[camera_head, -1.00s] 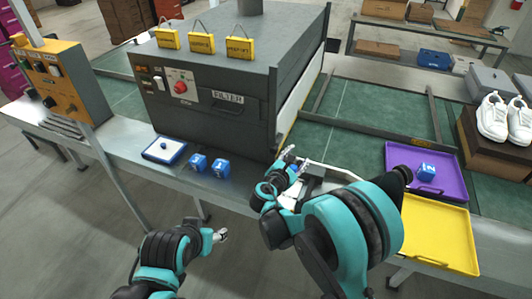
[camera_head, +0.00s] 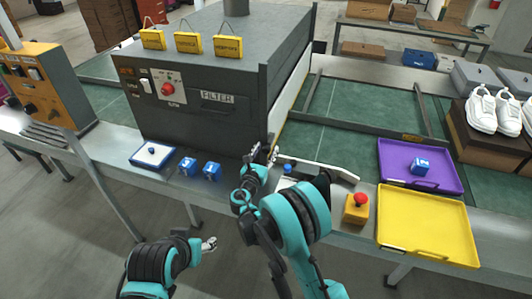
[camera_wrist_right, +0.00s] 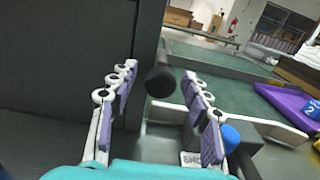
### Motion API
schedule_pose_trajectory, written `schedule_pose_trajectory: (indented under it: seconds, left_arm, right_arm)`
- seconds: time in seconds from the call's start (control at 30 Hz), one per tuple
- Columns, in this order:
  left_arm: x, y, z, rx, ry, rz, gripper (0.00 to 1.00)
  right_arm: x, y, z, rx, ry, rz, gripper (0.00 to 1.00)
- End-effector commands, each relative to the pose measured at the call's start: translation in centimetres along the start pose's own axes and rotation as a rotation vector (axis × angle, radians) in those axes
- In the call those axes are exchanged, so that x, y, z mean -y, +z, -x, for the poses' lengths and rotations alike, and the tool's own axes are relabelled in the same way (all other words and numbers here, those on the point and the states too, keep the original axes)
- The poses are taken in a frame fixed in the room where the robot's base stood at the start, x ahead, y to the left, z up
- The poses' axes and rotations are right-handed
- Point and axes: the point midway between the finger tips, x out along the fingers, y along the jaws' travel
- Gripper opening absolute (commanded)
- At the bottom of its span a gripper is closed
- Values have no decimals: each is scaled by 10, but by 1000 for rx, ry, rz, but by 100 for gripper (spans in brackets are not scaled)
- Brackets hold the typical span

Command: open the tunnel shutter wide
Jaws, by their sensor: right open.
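The tunnel is a dark grey box machine (camera_head: 200,110) on the conveyor line, and its right end faces the belt. No shutter panel can be made out clearly. My right gripper (camera_head: 262,154) is open beside the tunnel's lower right front corner. In the right wrist view, a dark round knob (camera_wrist_right: 160,82) shows between its spread fingers, not clasped.
A pale guide bar (camera_head: 325,171) crosses the belt's near edge. A yellow box with a red button (camera_head: 356,207) stands left of a yellow tray (camera_head: 425,250). A purple tray (camera_head: 440,184) lies behind it.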

Motion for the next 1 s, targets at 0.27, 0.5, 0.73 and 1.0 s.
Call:
schedule_pose_trajectory:
  seconds: [0.27, 0.5, 0.73, 1.0]
  left_arm:
    - [0, 0, 0, 0, 0, 0, 56]
    - [0, 0, 0, 0, 0, 0, 56]
    - [0, -2, 3, 0, 0, 0, 56]
    - [0, -20, 28, 0, 0, 0, 56]
  right_arm:
    - [0, 0, -2, 0, 0, -1, 48]
    - [0, 0, -2, 0, 0, -1, 0]
    - [0, 7, -2, 0, 0, -1, 0]
    - [0, 62, -2, 0, 0, -1, 0]
